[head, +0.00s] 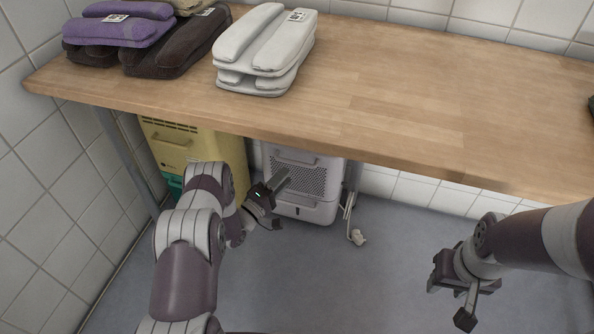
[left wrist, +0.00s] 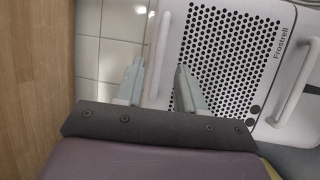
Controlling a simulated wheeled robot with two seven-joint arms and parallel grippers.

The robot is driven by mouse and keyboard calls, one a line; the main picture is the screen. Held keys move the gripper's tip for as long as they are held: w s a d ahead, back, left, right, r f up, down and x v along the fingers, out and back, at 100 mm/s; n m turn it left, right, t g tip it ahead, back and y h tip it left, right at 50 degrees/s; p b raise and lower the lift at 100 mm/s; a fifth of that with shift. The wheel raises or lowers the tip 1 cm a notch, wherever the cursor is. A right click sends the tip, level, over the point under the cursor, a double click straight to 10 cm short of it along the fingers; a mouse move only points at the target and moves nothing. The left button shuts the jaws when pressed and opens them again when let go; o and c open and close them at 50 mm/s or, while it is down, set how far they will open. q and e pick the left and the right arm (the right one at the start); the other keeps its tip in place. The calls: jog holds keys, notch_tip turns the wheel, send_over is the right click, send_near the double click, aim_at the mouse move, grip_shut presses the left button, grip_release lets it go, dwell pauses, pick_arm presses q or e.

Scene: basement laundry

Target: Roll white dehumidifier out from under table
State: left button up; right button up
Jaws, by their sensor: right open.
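The white dehumidifier (head: 322,182) stands on the floor under the table, its perforated front facing me. In the left wrist view its perforated front (left wrist: 225,50) bears the word "Frostrell", with a pale bar handle (left wrist: 158,50) along one edge and another bar handle (left wrist: 297,85) opposite. My left gripper (head: 279,200) is in front of the unit, partly covering it. Its two fingers (left wrist: 158,84) are apart, with the first handle appearing between them; I cannot tell whether they touch it. My right gripper (head: 450,303) is open and empty above the floor at right.
The wooden table (head: 400,100) overhangs the unit and carries folded white (head: 265,50) and purple (head: 118,30) bundles. A yellow unit (head: 215,150) stands close on the left near a metal leg (head: 125,155). A white cord (head: 353,225) lies at right. Floor in front (head: 340,290) is clear.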

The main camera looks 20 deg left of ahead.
pick_arm(q)
jog(key=b+x, duration=0.1)
jog(key=x, duration=0.5)
jog(key=shift+b, duration=0.4)
grip_shut()
jog(key=shift+f, duration=0.1)
